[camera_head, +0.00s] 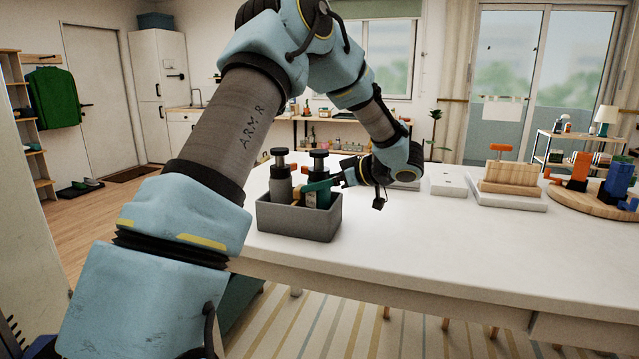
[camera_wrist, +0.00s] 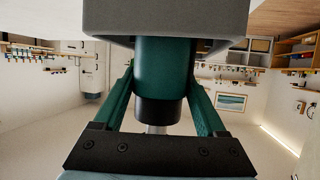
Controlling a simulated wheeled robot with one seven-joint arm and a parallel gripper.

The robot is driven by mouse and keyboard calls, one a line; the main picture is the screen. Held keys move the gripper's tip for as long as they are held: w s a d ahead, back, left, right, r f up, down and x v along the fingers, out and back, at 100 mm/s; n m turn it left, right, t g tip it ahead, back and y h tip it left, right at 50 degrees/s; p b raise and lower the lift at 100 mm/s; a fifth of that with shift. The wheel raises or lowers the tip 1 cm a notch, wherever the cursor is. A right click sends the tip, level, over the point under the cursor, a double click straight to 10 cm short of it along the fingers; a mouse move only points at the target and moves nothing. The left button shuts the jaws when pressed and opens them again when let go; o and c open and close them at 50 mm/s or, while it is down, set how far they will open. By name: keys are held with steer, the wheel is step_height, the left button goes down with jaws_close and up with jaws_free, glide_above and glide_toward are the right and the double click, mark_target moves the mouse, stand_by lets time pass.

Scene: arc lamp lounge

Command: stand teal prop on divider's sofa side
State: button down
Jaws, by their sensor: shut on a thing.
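The teal prop is a teal bottle with a dark collar and pump-like top; its body (camera_wrist: 163,72) shows large in the wrist view. In the head view the teal bottle (camera_head: 323,200) stands upright at the right end of a grey box (camera_head: 298,222), its lower part hidden by the box wall. My gripper (camera_head: 318,186) reaches in from the right and is shut on the bottle, with a green finger on each side in the wrist view. The grey box wall (camera_wrist: 165,14) shows along the top of the wrist view. I cannot make out a divider or a sofa.
A grey bottle (camera_head: 280,182) with a dark top stands left of the teal one in the box. The white table (camera_head: 400,250) is clear in front. A wooden block stand (camera_head: 510,178) and a round board (camera_head: 590,202) with orange and blue pieces lie to the right.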

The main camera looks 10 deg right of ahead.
steer(key=shift+f, duration=0.1)
jaws_free()
steer(key=shift+f, duration=0.1)
stand_by(0.3)
steer(key=shift+s+d+r, duration=0.15)
steer(key=shift+d+r, duration=0.05)
steer(key=b+v, duration=0.2)
steer(key=v, duration=0.9)
steer(key=shift+r, duration=0.25)
steer(key=shift+s+d, duration=0.15)
